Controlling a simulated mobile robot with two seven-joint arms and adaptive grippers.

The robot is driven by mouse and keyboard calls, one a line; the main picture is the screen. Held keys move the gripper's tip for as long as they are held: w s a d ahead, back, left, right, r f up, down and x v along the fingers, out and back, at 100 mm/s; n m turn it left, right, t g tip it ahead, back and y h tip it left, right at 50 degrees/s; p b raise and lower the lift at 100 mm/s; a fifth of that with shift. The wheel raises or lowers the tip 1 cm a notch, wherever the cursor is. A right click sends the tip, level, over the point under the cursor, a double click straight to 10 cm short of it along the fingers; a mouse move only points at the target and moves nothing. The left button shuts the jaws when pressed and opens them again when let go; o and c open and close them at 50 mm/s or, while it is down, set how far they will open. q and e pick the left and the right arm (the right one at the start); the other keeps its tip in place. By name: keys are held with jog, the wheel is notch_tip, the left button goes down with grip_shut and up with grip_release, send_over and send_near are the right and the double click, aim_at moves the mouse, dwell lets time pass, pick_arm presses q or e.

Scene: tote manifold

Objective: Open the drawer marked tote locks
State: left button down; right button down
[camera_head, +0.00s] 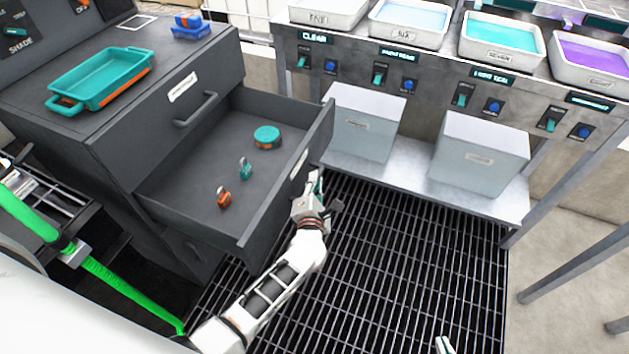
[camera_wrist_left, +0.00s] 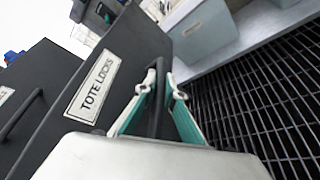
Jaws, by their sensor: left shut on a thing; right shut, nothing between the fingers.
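The drawer marked TOTE LOCKS (camera_head: 285,195) is pulled well out of the dark grey cabinet (camera_head: 120,150). Its label (camera_wrist_left: 92,86) reads clearly in the left wrist view. Inside lie a round teal item with an orange edge (camera_head: 267,137), a small teal lock-like piece (camera_head: 245,169) and a small orange one (camera_head: 223,197). My left gripper (camera_head: 314,187) is at the drawer's front. In the left wrist view its teal-padded fingers (camera_wrist_left: 163,108) are shut around the dark drawer handle (camera_wrist_left: 156,112). A tip of my right gripper (camera_head: 443,345) shows at the bottom edge, mostly cut off.
A closed drawer with a handle (camera_head: 196,110) is above the open one. A teal tray (camera_head: 101,80) sits on the cabinet. Two grey bins (camera_head: 480,155) stand on a low shelf to the right, under a bench with basins. The grating (camera_head: 400,260) in front is clear.

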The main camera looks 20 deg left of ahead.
pick_arm(q)
jog(key=c, duration=2.1)
grip_release()
jog(key=shift+f, duration=0.1)
jog(key=shift+c, duration=0.2)
jog(key=v, duration=1.2)
jog(key=shift+s, duration=0.1)
